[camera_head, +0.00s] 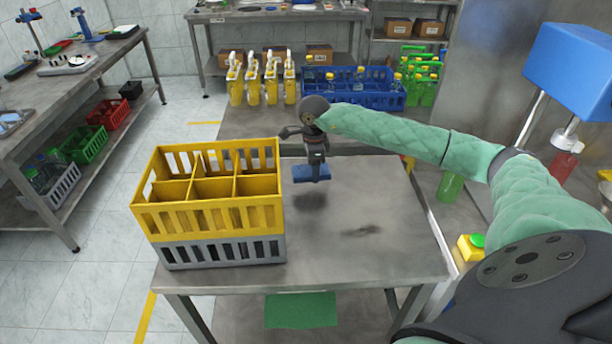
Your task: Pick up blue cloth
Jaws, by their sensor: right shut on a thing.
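A blue cloth (312,173), folded into a small flat block, is held in my right gripper (317,164). The gripper points down and is shut on the cloth. The cloth hangs above the steel table (370,245), with a dark shadow on the tabletop below it. My right arm, in a green quilted sleeve, reaches in from the right. My left gripper is not in view.
A yellow divided crate (215,217) on a grey crate (222,252) stands left of the cloth. Behind are yellow bottles (271,82), a blue crate (378,101) and green bottles (430,90). The table's middle and right are clear. A green mat (300,311) lies below.

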